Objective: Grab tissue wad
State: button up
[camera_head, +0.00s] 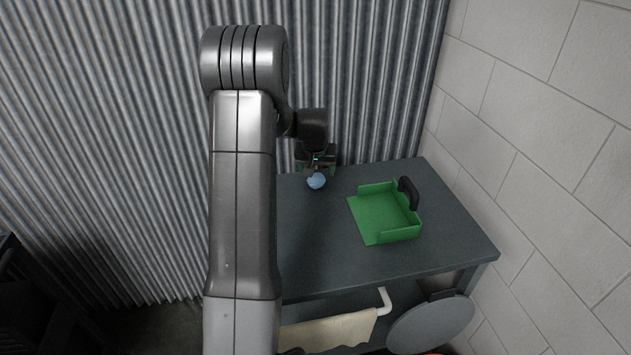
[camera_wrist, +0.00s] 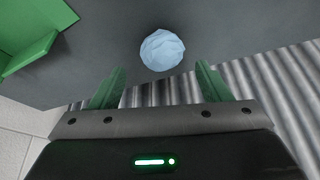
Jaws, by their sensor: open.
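The tissue wad (camera_head: 316,181) is a small, crumpled, pale blue ball near the back of the dark grey table, close to the corrugated wall. In the wrist view the tissue wad (camera_wrist: 162,50) lies just beyond my fingertips, roughly centred between them. My gripper (camera_head: 316,170) is right at the wad in the head view. In the wrist view my gripper (camera_wrist: 158,78) has its two green fingers spread wide, with nothing between them. I cannot tell its exact height above the table.
A green dustpan-like tray (camera_head: 380,214) with a black handle (camera_head: 409,193) sits on the table (camera_head: 330,262) right of the wad. The corrugated wall (camera_head: 372,80) rises close behind. A block wall (camera_head: 540,140) stands at the right. The table's front middle is clear.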

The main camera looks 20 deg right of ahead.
aim_at(316, 176)
jog(key=shift+p+x, duration=0.45)
jog(key=shift+x, duration=2.2)
jog(key=shift+a, duration=0.2)
jog(key=shift+c, duration=0.2)
jog(key=c, duration=1)
